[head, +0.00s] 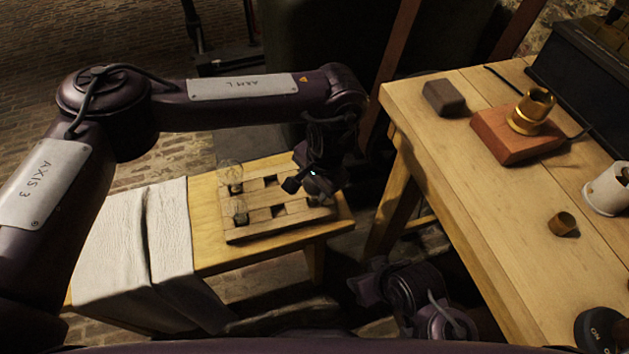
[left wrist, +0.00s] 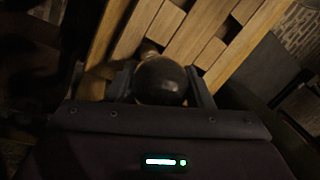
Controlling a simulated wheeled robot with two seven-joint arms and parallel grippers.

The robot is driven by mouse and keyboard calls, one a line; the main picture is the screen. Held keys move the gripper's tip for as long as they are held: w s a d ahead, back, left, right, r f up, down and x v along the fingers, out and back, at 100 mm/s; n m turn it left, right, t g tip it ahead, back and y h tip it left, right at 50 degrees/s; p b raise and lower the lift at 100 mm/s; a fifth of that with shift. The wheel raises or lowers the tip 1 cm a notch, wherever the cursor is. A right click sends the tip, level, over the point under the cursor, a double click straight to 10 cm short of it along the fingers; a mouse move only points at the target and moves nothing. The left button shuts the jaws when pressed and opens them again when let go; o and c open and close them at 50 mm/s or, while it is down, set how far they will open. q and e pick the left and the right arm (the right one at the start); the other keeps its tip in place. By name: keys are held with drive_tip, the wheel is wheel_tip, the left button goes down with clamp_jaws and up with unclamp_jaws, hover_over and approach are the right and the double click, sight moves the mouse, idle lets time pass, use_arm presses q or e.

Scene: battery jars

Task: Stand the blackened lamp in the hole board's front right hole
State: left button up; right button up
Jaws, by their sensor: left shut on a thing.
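The blackened lamp (left wrist: 160,80) shows in the left wrist view as a dark, round, glossy bulb between the fingers. My left gripper (head: 312,186) is shut on it and hangs over the right part of the hole board (head: 236,234). The wooden board shows pale slats and dark square holes in the head view; it also shows in the left wrist view (left wrist: 182,45). My gripper covers part of its right side, and I cannot tell whether the lamp's base touches the board. My right gripper (head: 372,284) is low between the tables, its jaws unclear.
Two clear lamps, rear (head: 235,178) and front (head: 240,212), stand at the board's left. A white cloth (head: 130,240) covers the small table's left part.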

use_arm(q)
drive_tip(key=shift+f, duration=0.45)
drive_tip(key=o, duration=1.2)
drive_tip(key=shift+c, duration=0.2)
